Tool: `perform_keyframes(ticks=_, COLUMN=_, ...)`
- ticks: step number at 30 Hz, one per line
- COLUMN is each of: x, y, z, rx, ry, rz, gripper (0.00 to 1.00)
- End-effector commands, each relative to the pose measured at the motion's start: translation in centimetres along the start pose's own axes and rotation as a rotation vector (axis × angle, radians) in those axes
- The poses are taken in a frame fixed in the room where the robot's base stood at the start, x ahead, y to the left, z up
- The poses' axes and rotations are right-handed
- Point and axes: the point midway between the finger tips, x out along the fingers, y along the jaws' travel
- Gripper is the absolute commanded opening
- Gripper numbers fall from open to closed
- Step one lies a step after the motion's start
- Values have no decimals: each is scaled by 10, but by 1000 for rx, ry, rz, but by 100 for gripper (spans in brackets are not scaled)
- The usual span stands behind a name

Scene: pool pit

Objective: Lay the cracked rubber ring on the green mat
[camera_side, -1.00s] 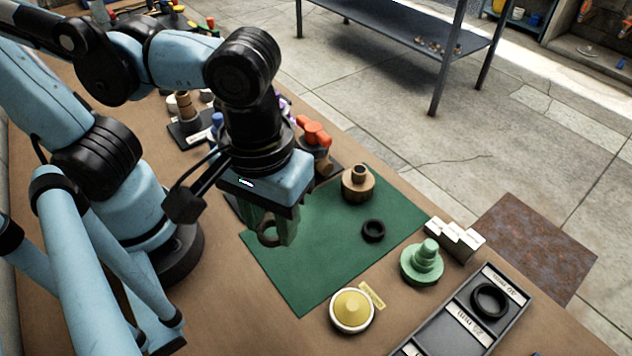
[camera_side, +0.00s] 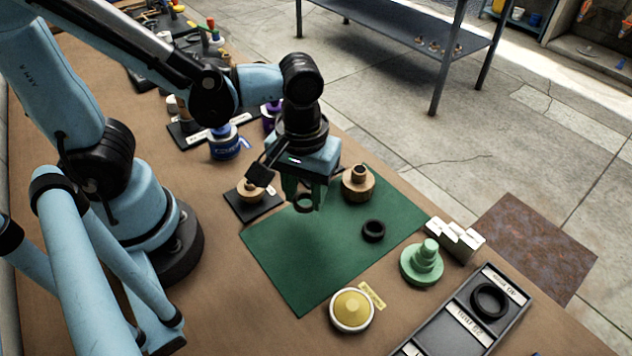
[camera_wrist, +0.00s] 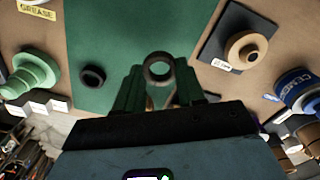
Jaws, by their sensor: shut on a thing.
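My gripper (camera_side: 304,200) is shut on a dark rubber ring (camera_side: 303,204), held upright between the fingers above the green mat (camera_side: 300,270). In the wrist view the held ring (camera_wrist: 158,68) stands between my fingertips with the mat (camera_wrist: 120,30) behind it. I cannot make out a crack on it. A second black ring (camera_side: 373,230) lies flat on the right part of the mat; it also shows in the wrist view (camera_wrist: 92,77). A third, larger black ring (camera_side: 489,300) lies in a compartment of the grey tray (camera_side: 440,333).
A brown stepped piece (camera_side: 357,184) stands at the mat's back corner. A green stepped piece (camera_side: 422,262), a yellow-topped tin (camera_side: 352,310) and white blocks (camera_side: 455,239) stand beside the mat. A dark plate (camera_side: 253,206) with a tan piece is close left of my gripper. The mat's front half is clear.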

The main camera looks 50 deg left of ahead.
Motion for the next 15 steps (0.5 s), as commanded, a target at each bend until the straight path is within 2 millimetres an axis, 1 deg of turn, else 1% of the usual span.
perform_keyframes(ticks=5, x=6, y=0, z=-3, rx=-1, ry=0, rz=0, gripper=11)
perform_keyframes(ticks=12, x=30, y=0, z=-3, rx=0, ry=0, rz=0, gripper=11)
perform_keyframes(ticks=15, x=37, y=0, z=-2, rx=0, ry=0, rz=0, gripper=11)
